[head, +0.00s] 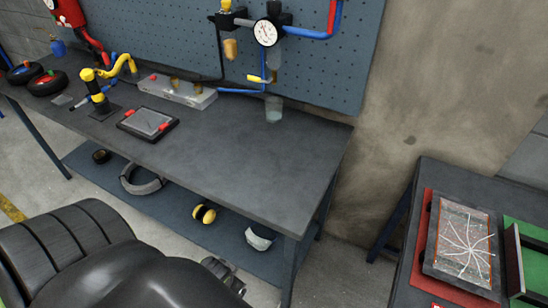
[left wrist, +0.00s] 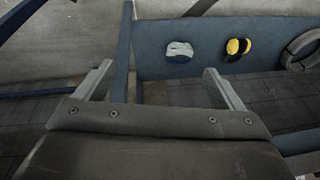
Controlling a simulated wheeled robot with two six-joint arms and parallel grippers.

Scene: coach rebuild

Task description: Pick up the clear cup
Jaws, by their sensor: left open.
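The clear cup (head: 273,108) stands upright at the back edge of the grey workbench (head: 250,160), against the pegboard and below the round gauge. It is pale and see-through. A tube and a small clear part hang just above it. My left gripper (left wrist: 158,68) is open, with nothing between its two fingers in the left wrist view. It is low in front of the bench, well away from the cup, and faces the lower shelf. The cup is not in the left wrist view. My right gripper is in neither view.
The bench right of the cup is bare. A tablet (head: 148,124), a yellow clamp arm (head: 107,73) and a metal tray (head: 178,92) stand to the left. The gauge (head: 266,32) hangs above. The lower shelf (head: 180,212) holds several items, including a yellow-black one (left wrist: 238,46).

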